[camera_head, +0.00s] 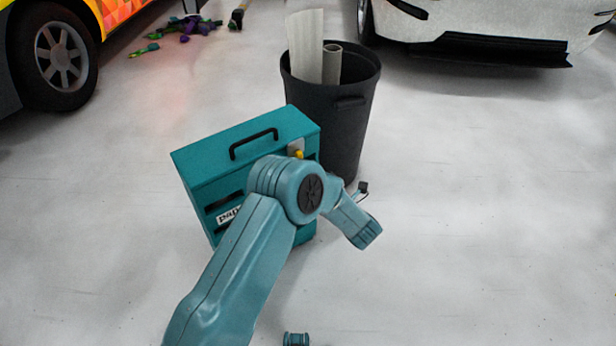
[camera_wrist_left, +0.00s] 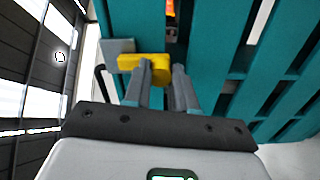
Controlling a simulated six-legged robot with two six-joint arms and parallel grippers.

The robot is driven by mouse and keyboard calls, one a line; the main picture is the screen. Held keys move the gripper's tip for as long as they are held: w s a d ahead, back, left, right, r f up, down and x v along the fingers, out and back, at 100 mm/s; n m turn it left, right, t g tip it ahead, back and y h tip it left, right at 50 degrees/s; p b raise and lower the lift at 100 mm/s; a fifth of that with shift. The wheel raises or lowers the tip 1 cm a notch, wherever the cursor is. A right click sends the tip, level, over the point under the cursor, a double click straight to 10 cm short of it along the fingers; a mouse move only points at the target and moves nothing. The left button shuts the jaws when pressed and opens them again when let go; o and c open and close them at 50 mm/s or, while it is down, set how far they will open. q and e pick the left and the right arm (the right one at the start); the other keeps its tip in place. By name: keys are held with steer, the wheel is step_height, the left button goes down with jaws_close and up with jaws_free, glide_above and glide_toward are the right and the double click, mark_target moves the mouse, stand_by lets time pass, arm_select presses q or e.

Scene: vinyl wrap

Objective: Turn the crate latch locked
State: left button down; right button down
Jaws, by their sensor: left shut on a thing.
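The teal crate (camera_head: 235,142) stands on the floor in the middle of the head view, with a black handle on its top. Its yellow latch (camera_head: 299,154) shows as a small patch by a light grey plate near the top right corner, just past my left arm. In the left wrist view the yellow latch (camera_wrist_left: 146,62) lies across the image beside the teal slats. My left gripper (camera_wrist_left: 160,80) is shut on the latch, one finger at each side of its yellow knob. The gripper itself is hidden in the head view. My right gripper is out of view.
A black bin (camera_head: 340,120) with pale rolls stands close behind the crate's right side. A white car (camera_head: 480,25) and a colourful vehicle (camera_head: 60,55) stand at the back. Small coloured items (camera_head: 185,28) lie far left. The floor to the right is mostly clear.

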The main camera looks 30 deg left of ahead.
arm_select(q)
steer(key=shift+d+f, duration=0.1)
steer(key=shift+d, duration=0.05)
steer(key=c, duration=0.9)
jaws_free()
steer(key=p+v, duration=0.4)
steer(key=v, duration=1.2)
steer(key=shift+s+p, duration=0.15)
steer(key=shift+p, duration=0.25)
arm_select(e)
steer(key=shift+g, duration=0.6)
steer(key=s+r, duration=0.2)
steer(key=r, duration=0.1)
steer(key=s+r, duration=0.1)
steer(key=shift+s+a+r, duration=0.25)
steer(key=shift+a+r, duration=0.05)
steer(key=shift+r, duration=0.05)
